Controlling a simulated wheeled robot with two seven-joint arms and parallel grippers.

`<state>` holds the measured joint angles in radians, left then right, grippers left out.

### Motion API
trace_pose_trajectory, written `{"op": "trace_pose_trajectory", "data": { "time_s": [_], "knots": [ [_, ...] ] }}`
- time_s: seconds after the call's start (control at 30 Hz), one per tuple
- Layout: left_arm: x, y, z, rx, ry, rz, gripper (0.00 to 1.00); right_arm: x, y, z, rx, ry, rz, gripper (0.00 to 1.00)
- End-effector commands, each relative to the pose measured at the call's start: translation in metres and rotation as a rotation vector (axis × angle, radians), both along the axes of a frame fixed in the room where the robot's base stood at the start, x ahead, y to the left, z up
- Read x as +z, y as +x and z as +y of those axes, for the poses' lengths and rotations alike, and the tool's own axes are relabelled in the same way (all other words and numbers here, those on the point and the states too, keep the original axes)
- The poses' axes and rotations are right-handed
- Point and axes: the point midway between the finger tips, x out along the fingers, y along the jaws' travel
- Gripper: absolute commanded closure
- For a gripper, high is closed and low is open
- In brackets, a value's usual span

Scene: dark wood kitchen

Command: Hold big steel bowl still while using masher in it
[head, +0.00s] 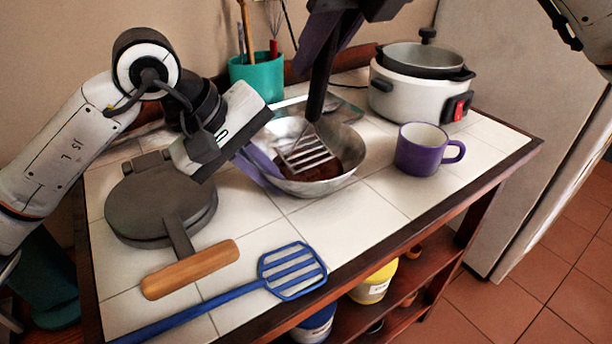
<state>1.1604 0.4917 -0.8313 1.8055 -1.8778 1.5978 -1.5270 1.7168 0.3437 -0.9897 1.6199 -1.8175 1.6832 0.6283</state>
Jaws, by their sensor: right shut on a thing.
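The big steel bowl (345,152) stands upright on the white tiled counter, with dark brown contents. The masher's slotted metal head (306,152) is inside the bowl, low over the contents; whether it touches them is unclear. Its black handle (320,85) rises into my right gripper (328,38), which is shut on it at the top edge of the view. My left gripper (262,168) is at the bowl's left rim, its purple fingers slanting down against it. How far apart those fingers are, and whether they grip the rim, I cannot tell.
A black waffle iron (150,205) with a wooden handle and a blue slotted spatula (292,271) lie left and in front. A purple mug (420,150) and white cooker (415,98) stand right. A teal utensil holder (258,75) is behind. Bare tiles lie in front of the bowl.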

Motion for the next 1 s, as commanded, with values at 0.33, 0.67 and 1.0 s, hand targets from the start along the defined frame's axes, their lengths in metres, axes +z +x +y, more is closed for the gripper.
{"op": "trace_pose_trajectory", "data": {
  "time_s": [0.33,0.67,1.0],
  "knots": [
    [-0.001,-0.001,0.000,-0.002,0.002,0.003,1.00,-0.010,0.000,0.000,-0.001,0.000,0.000,1.00],
    [-0.001,-0.001,0.000,-0.002,0.002,0.004,1.00,-0.020,0.000,0.000,0.000,0.000,0.000,1.00],
    [-0.001,-0.001,0.000,-0.002,0.002,0.004,1.00,-0.031,0.000,0.000,-0.001,0.000,0.000,1.00]
  ]
}}
